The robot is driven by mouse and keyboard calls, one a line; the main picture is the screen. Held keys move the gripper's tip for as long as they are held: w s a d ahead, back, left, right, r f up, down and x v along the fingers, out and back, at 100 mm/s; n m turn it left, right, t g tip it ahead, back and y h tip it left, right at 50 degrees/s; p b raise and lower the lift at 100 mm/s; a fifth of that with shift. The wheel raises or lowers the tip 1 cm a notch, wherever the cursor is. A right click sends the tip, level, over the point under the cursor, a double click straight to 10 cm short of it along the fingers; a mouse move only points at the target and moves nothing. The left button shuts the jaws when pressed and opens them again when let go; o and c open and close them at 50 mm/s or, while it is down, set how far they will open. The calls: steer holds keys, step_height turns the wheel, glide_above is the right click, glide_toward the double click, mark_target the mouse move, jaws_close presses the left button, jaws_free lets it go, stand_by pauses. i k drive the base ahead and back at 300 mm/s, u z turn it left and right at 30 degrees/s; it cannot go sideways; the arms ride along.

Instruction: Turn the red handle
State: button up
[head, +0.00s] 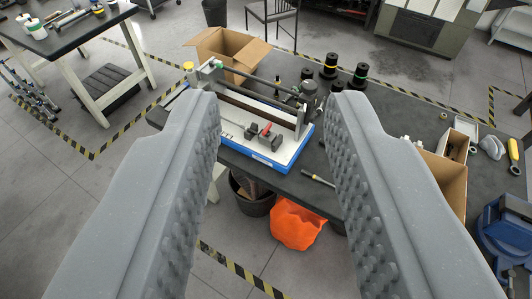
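The red handle (266,129) is a small red lever on a dark clamp (263,139), which sits on the white top of a blue-edged base (285,163). A tensile frame (262,101) with rods lies along the back of this base on the dark workbench. My gripper (277,96) is open and empty. Its two grey ribbed fingers stand large in front, one on each side of the base, nearer the camera than the handle. The left finger hides part of the base's left side. Nothing is between the fingertips at close range.
An open cardboard box (228,50) stands behind the frame. Several black spools (330,66) stand at the back right. Another cardboard box (442,180) and a blue vise (506,232) are at the right.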

mark_target(266, 132)
steer(key=u, duration=0.1)
steer(key=k, duration=0.4)
steer(key=z, duration=0.85)
steer(key=i, duration=2.05)
steer(key=u, duration=0.5)
